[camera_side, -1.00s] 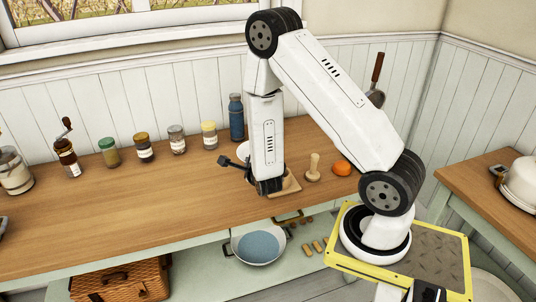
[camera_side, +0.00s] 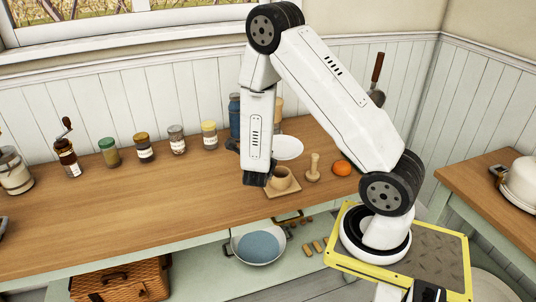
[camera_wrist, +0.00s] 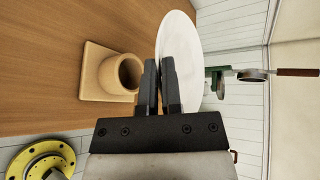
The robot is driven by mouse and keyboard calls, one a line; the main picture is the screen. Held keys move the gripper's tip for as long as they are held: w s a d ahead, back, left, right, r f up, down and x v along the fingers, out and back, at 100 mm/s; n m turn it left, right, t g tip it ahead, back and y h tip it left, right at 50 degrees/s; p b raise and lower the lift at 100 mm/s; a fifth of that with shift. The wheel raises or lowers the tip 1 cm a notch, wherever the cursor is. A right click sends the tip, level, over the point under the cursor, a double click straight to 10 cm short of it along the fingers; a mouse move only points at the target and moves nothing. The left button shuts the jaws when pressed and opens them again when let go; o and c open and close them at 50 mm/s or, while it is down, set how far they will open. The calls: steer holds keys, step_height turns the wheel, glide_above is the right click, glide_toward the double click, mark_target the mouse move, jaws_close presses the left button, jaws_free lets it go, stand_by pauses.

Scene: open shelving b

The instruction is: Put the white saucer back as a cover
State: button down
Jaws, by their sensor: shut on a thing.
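The white saucer (camera_side: 287,147) shows to the right of my arm's last link in the side view, behind the tan cup. In the wrist view the saucer (camera_wrist: 186,35) is held at its edge between the two dark fingers of my gripper (camera_wrist: 160,68), which is shut on it. The fingers are mostly hidden behind my arm in the side view. The tan cup (camera_side: 284,180) stands upright on a tan square board (camera_side: 290,192), its mouth uncovered. In the wrist view the cup (camera_wrist: 122,72) is left of the fingers, apart from the saucer.
A wooden pestle-like piece (camera_side: 313,170) and an orange (camera_side: 341,168) stand right of the board. A blue bottle (camera_side: 235,115) and several jars (camera_side: 177,140) line the back. The counter (camera_side: 150,205) is clear at front left.

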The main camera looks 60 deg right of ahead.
steer(key=shift+f, duration=2.1)
steer(key=shift+f, duration=0.1)
steer(key=shift+f, duration=1.7)
steer(key=shift+f, duration=0.3)
steer(key=c, duration=0.8)
jaws_free()
steer(key=shift+r, duration=0.2)
steer(key=shift+r, duration=0.15)
steer(key=v, duration=1.2)
